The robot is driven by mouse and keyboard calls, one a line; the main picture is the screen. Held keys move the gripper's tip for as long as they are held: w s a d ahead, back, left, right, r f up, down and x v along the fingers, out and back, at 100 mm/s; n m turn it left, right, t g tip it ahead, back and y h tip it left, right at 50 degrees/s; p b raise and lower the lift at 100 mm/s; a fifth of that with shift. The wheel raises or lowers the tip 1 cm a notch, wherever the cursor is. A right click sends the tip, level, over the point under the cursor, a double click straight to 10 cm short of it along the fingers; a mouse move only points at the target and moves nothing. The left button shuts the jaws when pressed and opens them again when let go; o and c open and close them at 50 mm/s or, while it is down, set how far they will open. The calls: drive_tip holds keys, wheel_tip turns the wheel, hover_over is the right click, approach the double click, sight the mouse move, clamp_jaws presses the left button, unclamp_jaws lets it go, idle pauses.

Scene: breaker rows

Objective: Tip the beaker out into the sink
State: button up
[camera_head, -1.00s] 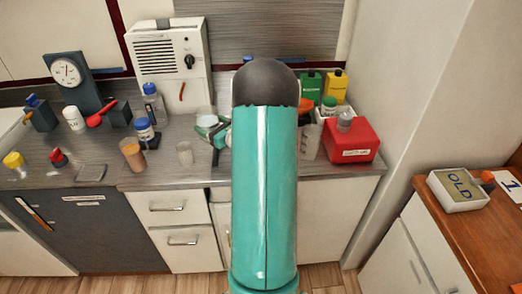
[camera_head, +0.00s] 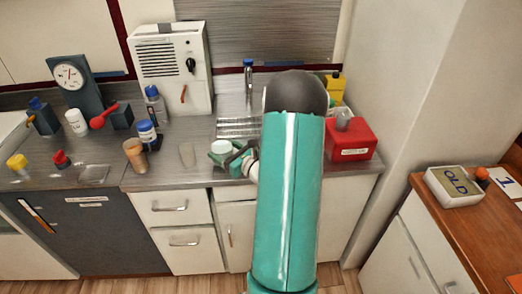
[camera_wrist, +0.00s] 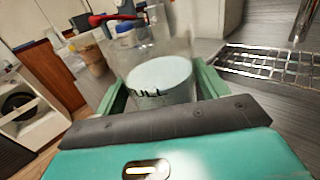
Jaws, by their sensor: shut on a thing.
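My gripper (camera_wrist: 160,92) is shut on a clear beaker (camera_wrist: 150,48) in the wrist view. The beaker holds pale, whitish contents and bears dark lettering, partly cut off. In the head view my gripper (camera_head: 228,156) is over the front of the counter, left of my arm, with the beaker mostly hidden in its green jaws. The sink shows as a metal grating (camera_head: 238,127) behind the gripper, below an upright tap (camera_head: 248,78). In the wrist view the grating (camera_wrist: 275,64) lies to the right of the beaker, apart from it. My arm hides the sink's right part.
A red box (camera_head: 349,140) and a yellow bottle (camera_head: 335,88) stand to the right. A white dispenser (camera_head: 172,66) is behind.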

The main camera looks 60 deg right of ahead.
sight(232, 146)
drive_tip(key=shift+s+f, duration=0.15)
idle(0.4)
drive_tip(key=shift+s+d+r+m+t, duration=0.15)
drive_tip(key=shift+d+r+m, duration=0.15)
drive_tip(key=shift+m, duration=0.35)
drive_tip(key=shift+s+d+r+m+t, duration=0.1)
drive_tip(key=shift+d+r+m+t, duration=0.2)
drive_tip(key=shift+m, duration=0.4)
drive_tip(key=shift+s+d+r+m+t, duration=0.1)
drive_tip(key=shift+d+m, duration=0.25)
drive_tip(key=shift+m, duration=0.3)
drive_tip(key=shift+s+d+f+m+h, duration=0.1)
drive_tip(key=shift+d+f+m+h, duration=0.15)
drive_tip(key=shift+m, duration=0.25)
drive_tip(key=shift+d+f+m+h, duration=0.15)
drive_tip(key=shift+d+m, duration=0.1)
drive_tip(key=shift+m, duration=0.25)
drive_tip(key=shift+d+r+m, duration=0.1)
drive_tip(key=shift+r+m, duration=0.15)
drive_tip(key=shift+m, duration=0.05)
drive_tip(key=shift+s+d+r+m+t, duration=0.2)
drive_tip(key=shift+d+r+m+t, duration=0.1)
drive_tip(key=shift+d+m, duration=0.25)
